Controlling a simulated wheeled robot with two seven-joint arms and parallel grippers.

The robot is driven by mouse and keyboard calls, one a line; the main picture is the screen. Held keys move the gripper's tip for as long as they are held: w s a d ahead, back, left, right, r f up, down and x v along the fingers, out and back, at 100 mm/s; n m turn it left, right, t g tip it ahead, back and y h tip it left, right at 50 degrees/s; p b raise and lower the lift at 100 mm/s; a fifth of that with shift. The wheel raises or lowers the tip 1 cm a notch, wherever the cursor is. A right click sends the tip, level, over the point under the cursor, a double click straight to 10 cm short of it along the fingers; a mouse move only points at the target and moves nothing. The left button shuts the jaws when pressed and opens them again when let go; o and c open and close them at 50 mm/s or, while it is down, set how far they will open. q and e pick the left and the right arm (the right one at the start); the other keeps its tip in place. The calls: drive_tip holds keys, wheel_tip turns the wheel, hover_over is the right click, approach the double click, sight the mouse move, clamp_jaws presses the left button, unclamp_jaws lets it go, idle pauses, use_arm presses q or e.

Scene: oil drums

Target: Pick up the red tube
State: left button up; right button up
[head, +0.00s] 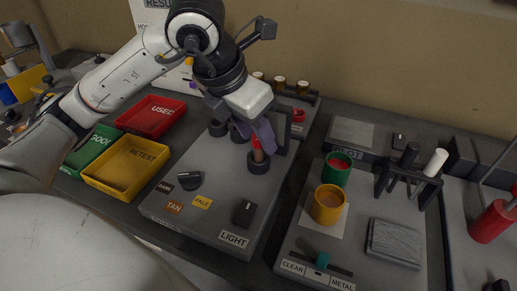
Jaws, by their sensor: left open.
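The red tube (257,150) stands upright in a round black holder (259,163) on the grey panel near the middle of the head view. Its upper part looks red and its lower part brownish. My left gripper (262,139) reaches down over it from above, with its grey-purple fingers open beside the tube's top. The fingers partly cover the tube, and I cannot tell whether they touch it. My right gripper is not in view.
Other black holders (218,128) stand just left of the tube. A black upright piece (287,132) is close on its right. Red (152,116), yellow (127,167) and green (90,150) trays lie left. Yellow (328,204) and green (336,169) cups stand right.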

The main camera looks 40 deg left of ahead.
use_arm(q)
drive_tip(key=shift+x, duration=0.95)
clamp_jaws()
drive_tip(key=shift+r, duration=0.1)
